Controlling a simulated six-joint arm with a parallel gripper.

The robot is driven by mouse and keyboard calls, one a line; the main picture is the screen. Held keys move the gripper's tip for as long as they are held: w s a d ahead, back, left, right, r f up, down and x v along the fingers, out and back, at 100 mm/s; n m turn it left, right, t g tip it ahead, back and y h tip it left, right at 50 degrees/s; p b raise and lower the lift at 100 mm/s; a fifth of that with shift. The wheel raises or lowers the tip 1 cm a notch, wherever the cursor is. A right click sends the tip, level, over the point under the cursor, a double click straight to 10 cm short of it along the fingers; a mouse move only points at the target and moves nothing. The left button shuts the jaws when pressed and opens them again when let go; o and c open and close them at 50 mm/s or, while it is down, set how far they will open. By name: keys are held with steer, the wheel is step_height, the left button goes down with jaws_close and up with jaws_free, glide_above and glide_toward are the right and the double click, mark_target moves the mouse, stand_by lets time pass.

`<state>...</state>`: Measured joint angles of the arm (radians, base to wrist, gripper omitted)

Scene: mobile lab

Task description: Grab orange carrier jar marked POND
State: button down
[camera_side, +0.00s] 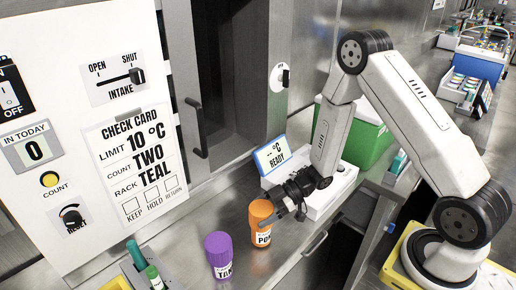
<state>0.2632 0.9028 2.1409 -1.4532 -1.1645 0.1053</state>
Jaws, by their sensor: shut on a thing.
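The orange jar (261,236) stands upright near the front edge of the metal counter, with a white label whose visible letters begin "PO". My gripper (276,212) reaches in from the right at the height of the jar's upper part and is shut on it. The fingers cover part of the jar's right side and label. I cannot tell whether the jar's base touches the counter.
A purple jar (219,256) stands just left of the orange one. A small display reading "READY" (270,155) and a green bin (366,138) are behind my gripper. Green-capped tubes (154,276) are at lower left. A white panel (75,70) rises on the left.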

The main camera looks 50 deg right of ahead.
steer(key=shift+r, duration=4.4)
